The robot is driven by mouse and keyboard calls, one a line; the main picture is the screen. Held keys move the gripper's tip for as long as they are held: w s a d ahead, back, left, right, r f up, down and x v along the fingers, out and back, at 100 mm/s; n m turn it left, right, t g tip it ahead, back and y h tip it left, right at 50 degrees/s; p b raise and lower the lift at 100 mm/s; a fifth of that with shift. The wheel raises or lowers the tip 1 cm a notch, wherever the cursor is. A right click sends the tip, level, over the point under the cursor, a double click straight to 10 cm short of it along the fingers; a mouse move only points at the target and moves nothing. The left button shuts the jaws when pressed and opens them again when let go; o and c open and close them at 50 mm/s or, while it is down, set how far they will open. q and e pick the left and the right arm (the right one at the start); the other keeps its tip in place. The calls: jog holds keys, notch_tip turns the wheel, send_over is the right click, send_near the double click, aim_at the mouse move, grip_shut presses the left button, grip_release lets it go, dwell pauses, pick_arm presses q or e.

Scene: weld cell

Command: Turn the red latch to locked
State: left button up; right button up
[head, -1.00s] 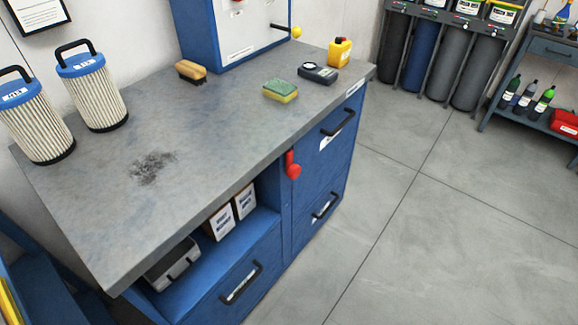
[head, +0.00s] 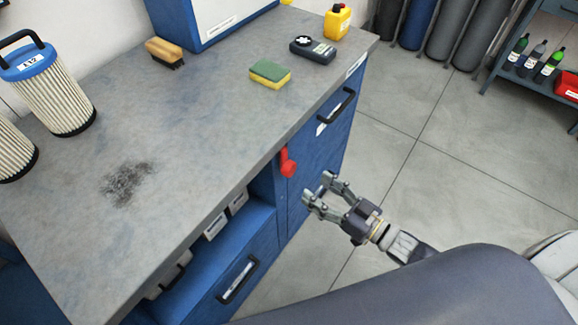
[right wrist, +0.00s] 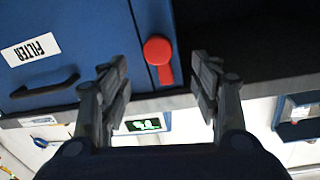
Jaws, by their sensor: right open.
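The red latch (head: 288,162) is on the front of the blue cabinet (head: 318,165), just under the worktop edge. In the head view its round end is at the bottom and its arm points up. My right gripper (head: 318,187) is open and empty, to the right of and slightly below the latch, apart from it. In the right wrist view the latch (right wrist: 158,52) shows ahead, between and beyond the two open fingers (right wrist: 160,80). My left gripper is not in view.
The worktop (head: 200,140) holds a sponge (head: 270,74), a brush (head: 165,52), a dark meter (head: 312,49), a yellow bottle (head: 338,21) and filter cartridges (head: 50,85). Drawer handles (head: 338,104) stick out near the latch.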

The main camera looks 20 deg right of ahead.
aim_at(292, 171)
jog(key=x, duration=0.7)
jog(key=shift+w+a+p, duration=0.1)
jog(key=shift+w+p, duration=0.25)
jog(key=shift+w, duration=0.05)
jog(key=shift+w+a, duration=0.4)
jog(key=shift+w, duration=0.15)
grip_shut()
